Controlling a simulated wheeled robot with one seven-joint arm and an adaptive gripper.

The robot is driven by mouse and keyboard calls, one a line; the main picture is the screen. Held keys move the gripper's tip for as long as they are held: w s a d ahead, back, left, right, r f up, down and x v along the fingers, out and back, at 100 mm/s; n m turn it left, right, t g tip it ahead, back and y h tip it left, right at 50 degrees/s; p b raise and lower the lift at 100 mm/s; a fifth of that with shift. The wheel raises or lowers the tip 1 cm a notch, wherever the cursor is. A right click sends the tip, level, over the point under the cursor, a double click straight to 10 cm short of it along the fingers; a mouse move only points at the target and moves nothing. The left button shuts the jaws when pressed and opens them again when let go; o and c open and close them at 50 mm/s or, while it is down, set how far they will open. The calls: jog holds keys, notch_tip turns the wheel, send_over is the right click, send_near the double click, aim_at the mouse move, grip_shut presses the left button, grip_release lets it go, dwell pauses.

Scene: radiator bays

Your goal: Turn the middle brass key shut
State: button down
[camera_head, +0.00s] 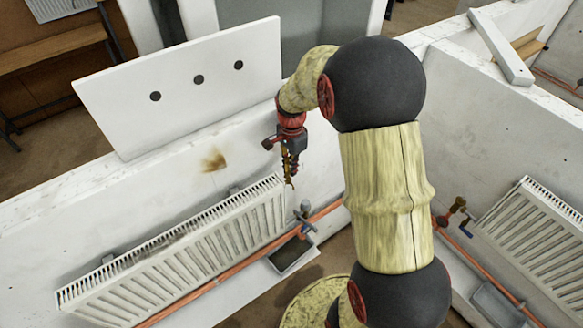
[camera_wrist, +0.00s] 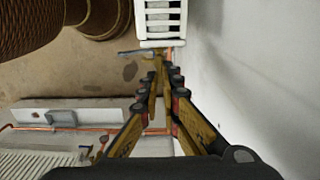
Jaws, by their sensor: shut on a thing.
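My gripper (camera_head: 290,180) points down beside the wall, above the right end of the middle radiator. Its fingers also show in the wrist view (camera_wrist: 158,78), drawn together at the tips. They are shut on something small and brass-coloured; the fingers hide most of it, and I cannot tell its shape. Another valve (camera_head: 458,205), with a brass part and a blue lever, stands in the right bay, apart from my gripper.
A white radiator (camera_head: 180,255) hangs left of my gripper; another (camera_head: 545,235) is at right. A copper pipe (camera_head: 215,293) runs below. A dark tray (camera_head: 292,255) lies under the grey valve. A white board with three dark holes (camera_head: 190,115) stands behind on the wall top.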

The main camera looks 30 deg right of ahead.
dwell(0.3)
jog(key=c, duration=2.3)
grip_release()
notch_tip(320, 180, up, 12)
